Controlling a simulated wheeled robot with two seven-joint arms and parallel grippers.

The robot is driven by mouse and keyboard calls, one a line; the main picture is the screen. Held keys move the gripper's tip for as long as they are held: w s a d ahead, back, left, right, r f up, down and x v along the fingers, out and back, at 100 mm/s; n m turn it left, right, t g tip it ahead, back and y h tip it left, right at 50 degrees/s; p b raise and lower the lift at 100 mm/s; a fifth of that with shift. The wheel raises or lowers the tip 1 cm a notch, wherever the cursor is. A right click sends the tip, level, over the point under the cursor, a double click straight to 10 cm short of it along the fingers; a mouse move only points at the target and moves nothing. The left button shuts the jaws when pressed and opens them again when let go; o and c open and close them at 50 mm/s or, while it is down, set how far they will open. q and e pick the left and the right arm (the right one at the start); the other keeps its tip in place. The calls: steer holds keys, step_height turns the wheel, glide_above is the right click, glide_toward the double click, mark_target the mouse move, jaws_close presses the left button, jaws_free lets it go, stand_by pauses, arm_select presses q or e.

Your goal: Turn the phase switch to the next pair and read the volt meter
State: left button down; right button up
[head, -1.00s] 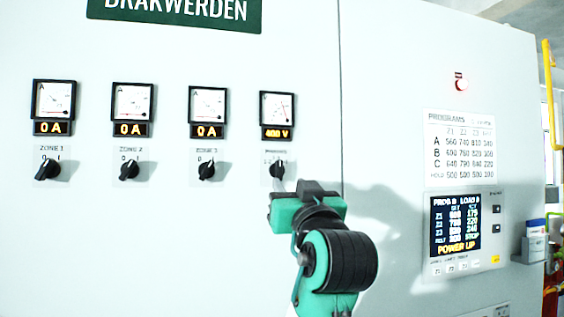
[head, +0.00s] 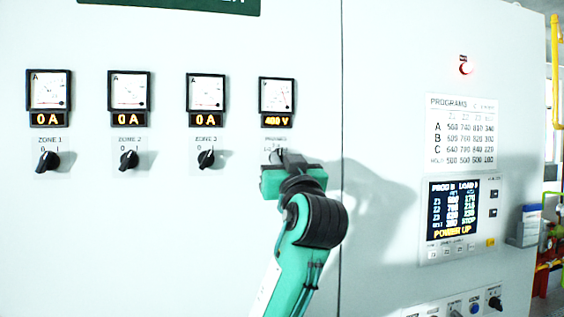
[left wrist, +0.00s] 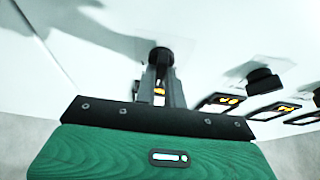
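The phase switch is mostly hidden in the head view by my left gripper (head: 284,160), which is in front of it. In the left wrist view its round black knob (left wrist: 158,55) shows at the tips of the left gripper's fingers (left wrist: 159,75). The fingers have a narrow gap between them; I cannot tell whether they press on the knob's handle. The volt meter (head: 277,95) is just above, and its orange display (head: 277,121) reads about 400 V, slightly blurred. My right gripper is not in view.
To the left are three ammeters (head: 206,95) showing 0 A, each above a zone knob (head: 206,159). The panel around the switch is flat.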

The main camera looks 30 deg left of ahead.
arm_select(q)
steer(key=shift+m+t+h, duration=0.3)
steer(key=shift+m, duration=0.1)
steer(key=shift+s+a+r+m+t+h+p, duration=0.15)
steer(key=shift+m+t+h, duration=0.5)
steer(key=shift+m, duration=1.3)
steer(key=shift+w+d+f+m+t+h+p, duration=0.1)
steer(key=shift+m+t+h+p, duration=0.15)
steer(key=shift+m+h, duration=1.2)
steer(key=shift+s+a+r+m+t+h+p, duration=0.15)
steer(key=shift+m+t+h, duration=0.3)
steer(key=shift+m, duration=1.95)
steer(key=shift+f, duration=0.1)
steer(key=shift+w, duration=0.1)
steer(key=c, duration=1.5)
jaws_free()
steer(key=shift+d, duration=0.1)
steer(key=shift+f, duration=0.1)
